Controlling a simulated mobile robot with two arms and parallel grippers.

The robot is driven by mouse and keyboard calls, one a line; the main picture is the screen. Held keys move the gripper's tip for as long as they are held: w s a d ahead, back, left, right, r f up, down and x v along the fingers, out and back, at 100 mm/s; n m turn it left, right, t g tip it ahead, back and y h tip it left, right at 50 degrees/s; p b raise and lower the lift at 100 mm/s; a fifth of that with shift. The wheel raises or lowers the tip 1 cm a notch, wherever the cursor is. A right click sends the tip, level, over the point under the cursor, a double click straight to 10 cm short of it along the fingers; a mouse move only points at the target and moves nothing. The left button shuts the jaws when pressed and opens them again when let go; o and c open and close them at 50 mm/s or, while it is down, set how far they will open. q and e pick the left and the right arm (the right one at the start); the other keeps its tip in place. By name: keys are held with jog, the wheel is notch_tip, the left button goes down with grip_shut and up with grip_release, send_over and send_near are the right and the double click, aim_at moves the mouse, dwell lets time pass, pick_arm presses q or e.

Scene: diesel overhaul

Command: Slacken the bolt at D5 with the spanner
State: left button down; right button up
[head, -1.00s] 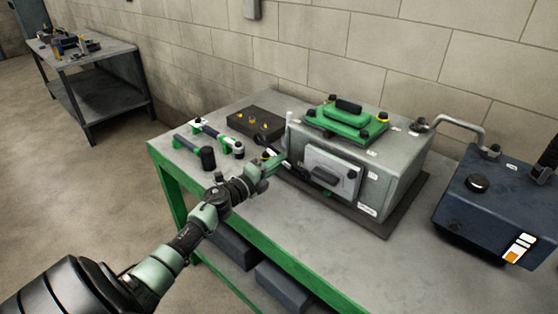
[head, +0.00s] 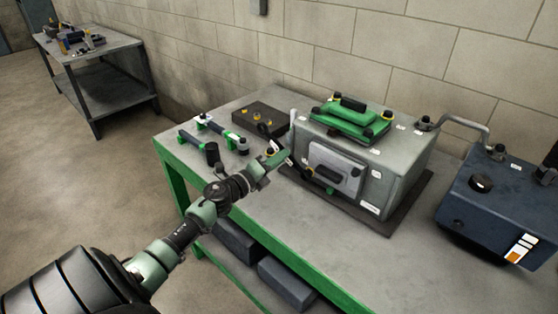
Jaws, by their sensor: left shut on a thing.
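My left gripper (head: 276,158) is shut on a dark, slim tool that looks like the spanner (head: 264,129). One end of it sticks up toward the back of the table, and the gripper hides part of it. They are at the left end of the grey engine block (head: 400,160). A pale cover plate (head: 333,163) with a dark handle is on the block's front, with dark bolt heads at its corners. The labels are too small to read, so I cannot tell which bolt is D5. My right gripper is not in view.
A green cover (head: 350,120) tops the block. A blue machine (head: 490,205) with a pipe stands right. The table's front (head: 310,235) is clear.

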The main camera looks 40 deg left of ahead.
pick_arm(q)
jog(key=d+r+m, duration=0.1)
jog(key=m, duration=0.1)
jog(key=d+r+m+p, duration=0.1)
jog(key=m, duration=0.1)
jog(key=d+r+m+p, duration=0.1)
jog(key=r+m, duration=0.1)
jog(key=m, duration=0.1)
jog(key=shift+s+d, duration=0.15)
jog(key=shift+d, duration=0.1)
jog(key=shift+a+f, duration=0.1)
jog(key=shift+a, duration=0.05)
jog(key=shift+r, duration=0.2)
jog(key=shift+f, duration=0.2)
jog(key=shift+r, duration=0.1)
dwell(0.5)
jog(key=shift+w, duration=0.9)
